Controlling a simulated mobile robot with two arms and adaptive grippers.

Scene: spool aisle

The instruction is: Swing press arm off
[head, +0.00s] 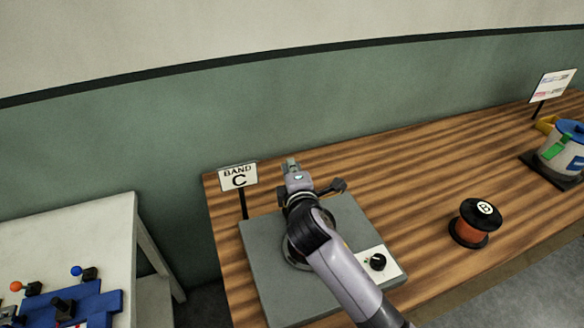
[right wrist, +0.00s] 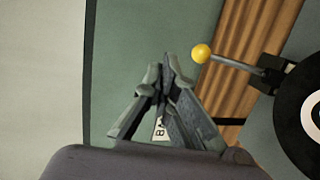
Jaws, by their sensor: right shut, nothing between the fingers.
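My right gripper (head: 291,165) is over the back of a grey press base (head: 262,262) on the wooden bench. In the right wrist view the right gripper (right wrist: 160,72) is shut and empty, its fingertips close together. The press arm shows there as a thin grey rod (right wrist: 232,65) with a yellow ball (right wrist: 201,54) at its end. The ball is right of the fingertips and apart from them. The rod runs to a dark block (right wrist: 275,75) beside a black disc (right wrist: 292,120). In the head view my right arm hides most of the press arm. My left gripper is out of view.
A "Band C" sign (head: 238,178) stands just left of the gripper. A black knob (head: 377,262) sits at the base's right front. An orange and black spool (head: 470,232) stands farther right. A white table (head: 75,235) is at left. The wall (head: 150,140) rises behind.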

